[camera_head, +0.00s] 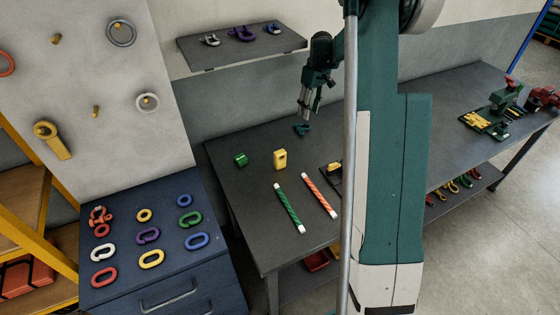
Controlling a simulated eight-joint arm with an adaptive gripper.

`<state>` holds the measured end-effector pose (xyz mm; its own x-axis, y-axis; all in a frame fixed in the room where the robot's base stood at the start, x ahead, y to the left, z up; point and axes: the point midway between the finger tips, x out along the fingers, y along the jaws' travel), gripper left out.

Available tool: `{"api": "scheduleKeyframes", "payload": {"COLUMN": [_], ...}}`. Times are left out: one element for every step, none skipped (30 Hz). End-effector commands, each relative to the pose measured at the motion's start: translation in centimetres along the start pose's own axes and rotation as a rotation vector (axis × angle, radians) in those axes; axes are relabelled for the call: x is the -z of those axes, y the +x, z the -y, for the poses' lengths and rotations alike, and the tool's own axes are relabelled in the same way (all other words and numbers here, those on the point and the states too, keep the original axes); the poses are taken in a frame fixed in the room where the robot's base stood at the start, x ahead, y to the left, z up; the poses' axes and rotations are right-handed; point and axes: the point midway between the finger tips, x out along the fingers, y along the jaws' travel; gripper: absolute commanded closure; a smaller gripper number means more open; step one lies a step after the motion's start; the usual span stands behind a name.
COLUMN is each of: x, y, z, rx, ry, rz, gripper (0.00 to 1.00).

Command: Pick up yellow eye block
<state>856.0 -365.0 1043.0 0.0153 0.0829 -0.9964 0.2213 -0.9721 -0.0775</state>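A small yellow block (280,159) with a dark opening in its face stands upright on the dark worktable, left of centre in the head view. My gripper (306,112) hangs above the far part of the table, pointing down, behind and to the right of the yellow block and apart from it. Its fingers are small and overlap in this view, so I cannot tell whether they are open or shut. A small teal piece (302,129) shows just below the fingers; I cannot tell whether they touch it.
A green block (240,160) stands left of the yellow block. Green (290,209) and orange (319,195) white-ended rods lie in front. A yellow-and-black item (335,167) is partly hidden by my arm. A shelf (290,48) overhangs the table's back.

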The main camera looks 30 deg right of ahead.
Motion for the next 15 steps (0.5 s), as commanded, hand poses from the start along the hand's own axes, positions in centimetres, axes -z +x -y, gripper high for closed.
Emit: {"api": "scheduleKeyframes", "payload": {"x": [-0.5,-0.9,-1.4,-1.9,-2.3,-3.0,-3.6,-4.1,-4.9,-5.5,-6.1,-6.9,-7.5,-8.0,-8.6], "y": [-0.4,-0.6,-1.0,-1.2,-1.5,-1.9,-2.3,-2.6,-3.1,-3.5,-3.8,-4.3,-4.6,-4.9,-5.2], "z": [0.1,0.1,0.1,0.1,0.1,0.2,0.2,0.2,0.2,0.3,0.3,0.4,0.4,0.4,0.5], "rx": [-0.009,-0.016,-0.026,-0.034,-0.043,-0.057,-0.067,-0.078,-0.093,-0.104,-0.115,-0.128,-0.139,-0.148,-0.16], "ry": [-0.01,-0.016,-0.027,-0.036,-0.046,-0.059,-0.072,-0.083,-0.1,-0.112,-0.125,-0.141,-0.152,-0.164,-0.177], "rz": [0.004,0.007,0.011,0.015,0.019,0.025,0.029,0.035,0.042,0.048,0.055,0.062,0.068,0.074,0.081], "gripper": [0.63,0.63,0.63,0.63,0.63,0.63,0.63,0.63,0.63,0.63,0.63,0.63,0.63,0.63,0.63]}}
